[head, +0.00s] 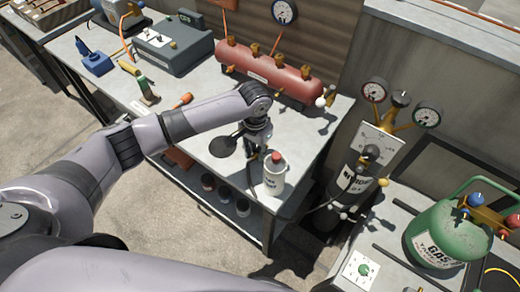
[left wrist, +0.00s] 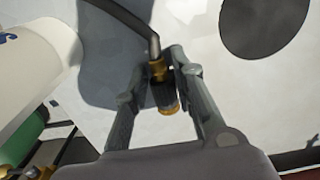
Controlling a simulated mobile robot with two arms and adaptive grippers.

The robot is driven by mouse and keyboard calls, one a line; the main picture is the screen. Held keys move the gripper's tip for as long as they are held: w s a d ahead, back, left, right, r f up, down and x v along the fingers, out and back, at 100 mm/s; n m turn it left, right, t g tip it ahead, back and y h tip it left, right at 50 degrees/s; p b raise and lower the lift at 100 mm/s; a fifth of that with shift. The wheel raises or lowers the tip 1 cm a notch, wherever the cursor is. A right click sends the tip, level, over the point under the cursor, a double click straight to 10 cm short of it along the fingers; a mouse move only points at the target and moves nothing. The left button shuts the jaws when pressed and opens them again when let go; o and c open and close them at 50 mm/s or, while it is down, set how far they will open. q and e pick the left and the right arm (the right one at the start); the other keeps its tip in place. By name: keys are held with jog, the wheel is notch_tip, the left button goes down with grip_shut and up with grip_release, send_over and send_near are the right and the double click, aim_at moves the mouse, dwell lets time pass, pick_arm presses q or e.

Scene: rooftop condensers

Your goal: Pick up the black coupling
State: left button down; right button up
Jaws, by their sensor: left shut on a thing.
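The black coupling (left wrist: 165,92), with brass-coloured ends, shows in the left wrist view between the fingers of my left gripper (left wrist: 168,66). The gripper is shut on it. A dark hose (left wrist: 128,17) runs from the coupling's upper end. In the head view my left gripper (head: 256,146) is low over the front right part of the grey workbench (head: 305,135), just behind a white bottle with a red cap (head: 273,176). The coupling is too small and covered to make out there. My right gripper is not in view.
The white bottle also shows close at left in the wrist view (left wrist: 32,62). A dark round thing (head: 222,147) is left of the gripper. A red manifold (head: 265,75) lies along the bench's back. A green gas cylinder (head: 445,235) stands at right. The bench middle is fairly clear.

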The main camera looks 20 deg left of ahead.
aim_at(256, 154)
pick_arm(q)
jog(key=shift+r, duration=0.1)
dwell(0.3)
notch_tip(256, 154, up, 20)
jog(key=b, duration=0.1)
dwell(0.3)
jog(key=c, duration=1.9)
grip_release()
grip_shut()
